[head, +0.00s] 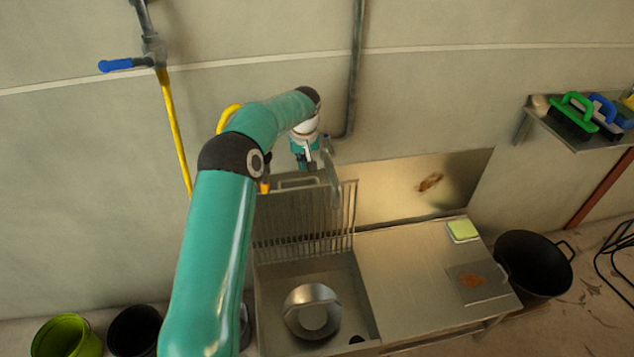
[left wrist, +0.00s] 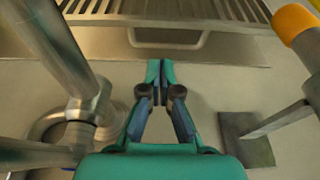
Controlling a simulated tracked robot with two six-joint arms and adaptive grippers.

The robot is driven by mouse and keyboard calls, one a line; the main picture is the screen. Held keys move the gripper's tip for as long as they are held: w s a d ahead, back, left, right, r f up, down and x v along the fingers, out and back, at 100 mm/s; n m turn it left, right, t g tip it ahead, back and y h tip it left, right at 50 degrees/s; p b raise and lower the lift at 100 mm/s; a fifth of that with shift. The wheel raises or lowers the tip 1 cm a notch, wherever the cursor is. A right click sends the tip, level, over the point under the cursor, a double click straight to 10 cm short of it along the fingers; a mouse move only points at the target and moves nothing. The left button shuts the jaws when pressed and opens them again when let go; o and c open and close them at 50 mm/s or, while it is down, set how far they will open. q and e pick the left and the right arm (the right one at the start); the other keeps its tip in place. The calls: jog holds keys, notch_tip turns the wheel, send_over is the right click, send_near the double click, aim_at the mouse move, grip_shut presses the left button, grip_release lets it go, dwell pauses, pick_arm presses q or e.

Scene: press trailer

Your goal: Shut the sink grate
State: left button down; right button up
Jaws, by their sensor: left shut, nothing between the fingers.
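The sink grate (head: 303,220), a panel of metal bars, stands raised against the wall at the back of the steel sink (head: 262,308). Its bars also show at the top of the left wrist view (left wrist: 165,12), with a handle loop (left wrist: 168,40) below its edge. My left gripper (head: 308,167) is above and behind the grate's top edge, near the wall. In the left wrist view the gripper (left wrist: 161,68) is shut and empty, its tips close to the handle loop but seemingly apart from it. My right gripper is not in view.
A metal pot (head: 300,302) sits in the sink. A tap pipe (left wrist: 75,70) and yellow-ended lever (left wrist: 296,20) flank my gripper. The drainboard (head: 400,285) holds a yellow-green sponge (head: 463,230). A black bucket (head: 535,265) stands right; a brush shelf (head: 560,137) hangs above.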

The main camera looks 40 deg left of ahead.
aim_at(303, 180)
pick_arm(q)
jog(key=x, duration=0.9)
jog(key=shift+f, duration=0.25)
